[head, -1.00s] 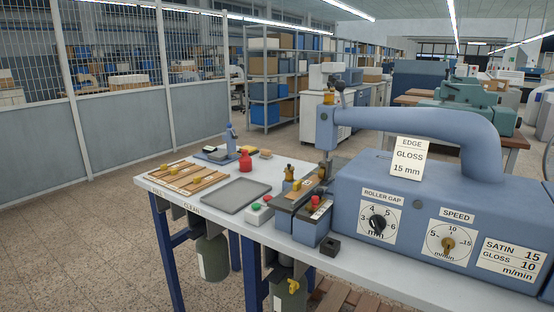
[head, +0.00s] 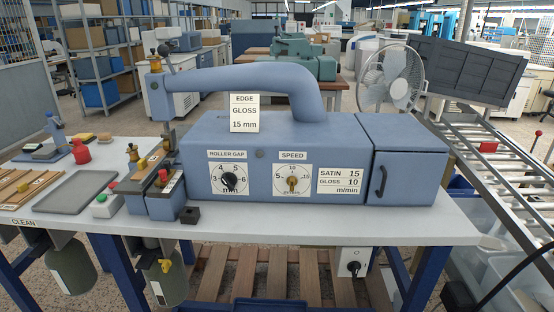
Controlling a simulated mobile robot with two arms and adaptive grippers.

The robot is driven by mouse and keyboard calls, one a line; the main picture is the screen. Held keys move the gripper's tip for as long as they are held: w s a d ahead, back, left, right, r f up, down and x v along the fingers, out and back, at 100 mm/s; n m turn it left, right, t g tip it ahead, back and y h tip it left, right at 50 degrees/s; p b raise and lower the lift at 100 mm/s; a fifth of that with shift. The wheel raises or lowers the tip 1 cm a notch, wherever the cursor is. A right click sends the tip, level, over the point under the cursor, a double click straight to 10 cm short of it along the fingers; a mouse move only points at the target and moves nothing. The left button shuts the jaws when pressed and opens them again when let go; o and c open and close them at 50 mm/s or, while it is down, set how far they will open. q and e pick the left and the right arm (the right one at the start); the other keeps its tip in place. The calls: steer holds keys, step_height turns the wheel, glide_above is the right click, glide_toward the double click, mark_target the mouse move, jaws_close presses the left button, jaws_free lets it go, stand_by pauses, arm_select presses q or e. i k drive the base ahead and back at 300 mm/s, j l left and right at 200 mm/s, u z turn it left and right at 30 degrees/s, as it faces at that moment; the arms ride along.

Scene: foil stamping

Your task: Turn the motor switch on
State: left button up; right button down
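No label reading motor switch is legible. A white box with a black rotary knob (head: 353,267) hangs below the table's front edge, right of centre; its markings are too small to read. A small button box (head: 103,204) with a green and a red button sits on the table at the left. The blue stamping machine (head: 225,140) stands on the table, with a black roller gap knob (head: 230,181) and a brass speed knob (head: 292,182) on its front. Neither of my grippers is in view.
The white table (head: 330,225) has a clear front strip. A grey tray (head: 75,192) and wooden strips (head: 22,186) lie at the left. A closed blue cabinet (head: 400,165) adjoins the machine. A roller conveyor (head: 490,150) and a fan (head: 393,75) stand at the right.

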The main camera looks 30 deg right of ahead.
mark_target(354, 267)
steer(key=z, duration=1.55)
